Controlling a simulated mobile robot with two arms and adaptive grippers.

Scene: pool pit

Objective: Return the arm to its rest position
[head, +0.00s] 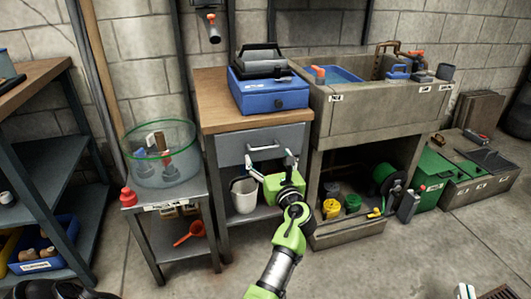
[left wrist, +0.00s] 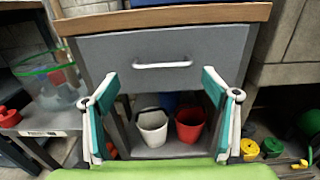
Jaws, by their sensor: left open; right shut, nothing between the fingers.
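My left arm comes up from the bottom middle of the head view. Its green left gripper (head: 270,160) is open and empty in front of the workbench's grey drawer (head: 234,148). In the left wrist view the two teal-padded fingers stand wide apart, with the drawer (left wrist: 200,48) and its pale handle (left wrist: 162,65) beyond them. The drawer looks closed, and I see no contact with the handle. Only the white and teal tip of my right gripper (head: 465,291) shows at the bottom right edge of the head view; it is shut and holds nothing.
A white bucket (left wrist: 152,128) and red bucket (left wrist: 190,124) stand under the drawer. A blue toolbox (head: 268,95) sits on the bench. A glass tank (head: 181,172) on a low table is left, a concrete sink (head: 375,115) right. The floor at front right is mostly clear.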

